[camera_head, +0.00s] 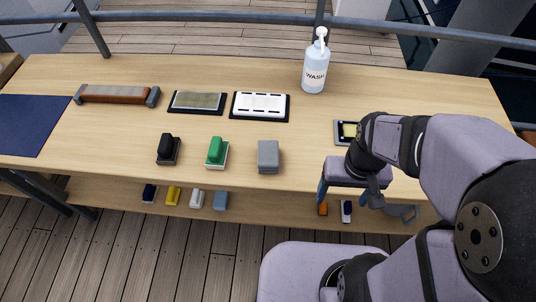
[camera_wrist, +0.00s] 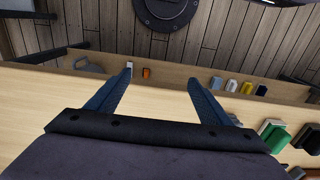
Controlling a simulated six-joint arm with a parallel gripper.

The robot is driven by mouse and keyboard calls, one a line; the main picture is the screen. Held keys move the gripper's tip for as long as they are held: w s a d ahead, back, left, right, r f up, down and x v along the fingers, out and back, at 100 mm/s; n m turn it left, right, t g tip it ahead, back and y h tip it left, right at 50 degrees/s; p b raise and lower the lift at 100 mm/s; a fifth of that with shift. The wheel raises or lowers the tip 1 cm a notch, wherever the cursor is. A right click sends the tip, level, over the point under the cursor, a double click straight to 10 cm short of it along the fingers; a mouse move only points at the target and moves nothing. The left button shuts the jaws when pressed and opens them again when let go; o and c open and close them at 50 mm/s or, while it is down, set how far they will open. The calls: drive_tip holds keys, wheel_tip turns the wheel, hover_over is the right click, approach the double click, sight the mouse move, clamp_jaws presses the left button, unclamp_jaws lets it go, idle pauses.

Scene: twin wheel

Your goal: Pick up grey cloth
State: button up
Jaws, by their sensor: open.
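A grey block-like piece (camera_head: 268,157), perhaps a folded cloth, sits on the table top near its front edge, right of the green-handled block (camera_head: 216,152). I cannot tell for sure which is the grey cloth. My gripper (camera_head: 343,195) is open and empty at the table's front edge, right of the grey block and apart from it. Its two blue fingers point toward the lower shelf in the wrist view (camera_wrist: 160,76).
A black-handled block (camera_head: 168,150) stands left of the green one. The lower shelf holds several small coloured blocks, including an orange one (camera_head: 323,208).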

drive_tip(key=shift+c, duration=0.5)
drive_tip(key=r+n+p, duration=0.1)
drive_tip(key=r+p, duration=0.1)
drive_tip(key=p, duration=0.2)
hover_over(268, 152)
drive_tip(key=shift+s+f, duration=0.1)
drive_tip(key=shift+f, duration=0.05)
drive_tip(key=shift+f+p, duration=1.35)
drive_tip(key=shift+f, duration=2.3)
drive_tip(key=c, duration=1.1)
